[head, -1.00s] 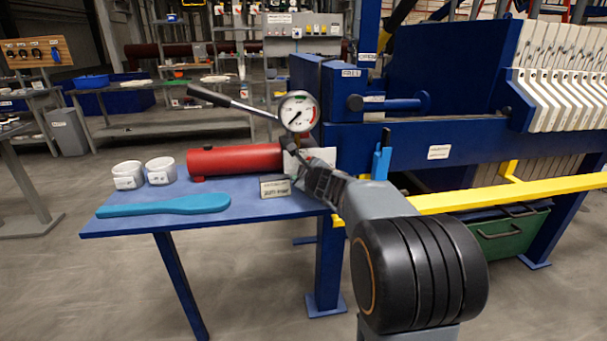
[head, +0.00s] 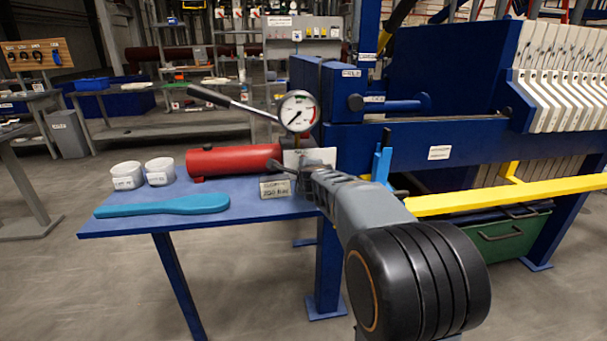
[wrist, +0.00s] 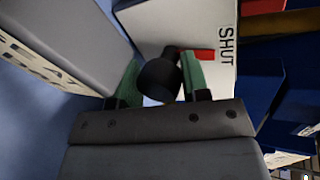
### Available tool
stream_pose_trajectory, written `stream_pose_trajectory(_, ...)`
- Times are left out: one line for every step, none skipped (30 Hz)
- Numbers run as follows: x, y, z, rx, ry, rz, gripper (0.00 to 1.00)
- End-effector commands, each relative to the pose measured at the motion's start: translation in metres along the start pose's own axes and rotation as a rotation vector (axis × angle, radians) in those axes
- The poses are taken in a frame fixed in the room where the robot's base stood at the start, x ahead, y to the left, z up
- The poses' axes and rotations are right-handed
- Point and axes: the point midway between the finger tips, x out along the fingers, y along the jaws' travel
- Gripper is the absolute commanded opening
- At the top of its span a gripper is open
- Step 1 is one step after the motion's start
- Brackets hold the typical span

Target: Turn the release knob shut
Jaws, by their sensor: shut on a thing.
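The black round release knob (wrist: 158,80) sits between the two green finger pads of my gripper (wrist: 161,84) in the wrist view. My gripper is shut on it. A red pointer (wrist: 200,56) shows beside the right pad, near the word SHUT on the white plate (wrist: 222,85). In the head view, my gripper (head: 299,168) is at the plate (head: 322,156) below the pressure gauge (head: 298,111). My own wrist hides the knob there.
The red pump cylinder (head: 232,160) and its long lever (head: 232,104) are close left of my gripper. A small sign block (head: 275,188) stands just below it. A teal tool (head: 165,204) and two white cups (head: 127,176) lie on the blue table (head: 110,228).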

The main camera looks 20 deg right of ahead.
Motion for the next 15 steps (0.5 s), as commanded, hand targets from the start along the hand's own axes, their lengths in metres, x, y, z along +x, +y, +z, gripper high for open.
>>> stream_pose_trajectory(-0.0006,-0.0021,0.0004,-0.015,0.006,-0.004,0.18)
stream_pose_trajectory(-0.0006,-0.0021,0.0002,-0.025,0.010,-0.005,0.18)
stream_pose_trajectory(-0.0006,-0.0021,0.0002,-0.035,0.014,-0.006,0.18)
stream_pose_trajectory(-0.0006,-0.0021,0.0002,-0.041,0.016,-0.006,0.18)
stream_pose_trajectory(-0.0006,-0.0021,0.0002,-0.049,0.018,-0.007,0.18)
stream_pose_trajectory(-0.0006,-0.0020,0.0003,-0.056,0.021,-0.008,0.18)
stream_pose_trajectory(-0.0006,-0.0020,0.0003,-0.061,0.023,-0.008,0.18)
stream_pose_trajectory(-0.0005,-0.0020,0.0003,-0.065,0.025,-0.008,0.18)
stream_pose_trajectory(-0.0005,-0.0020,0.0003,-0.071,0.027,-0.009,0.18)
stream_pose_trajectory(-0.0005,-0.0020,0.0002,-0.075,0.028,-0.009,0.18)
stream_pose_trajectory(-0.0005,-0.0020,0.0002,-0.078,0.029,-0.010,0.18)
stream_pose_trajectory(-0.0005,-0.0020,0.0002,-0.080,0.031,-0.010,0.18)
stream_pose_trajectory(-0.0005,-0.0020,0.0002,-0.082,0.031,-0.010,0.18)
stream_pose_trajectory(-0.0005,-0.0020,0.0002,-0.083,0.032,-0.010,0.18)
stream_pose_trajectory(-0.0005,-0.0020,0.0001,-0.085,0.033,-0.010,0.19)
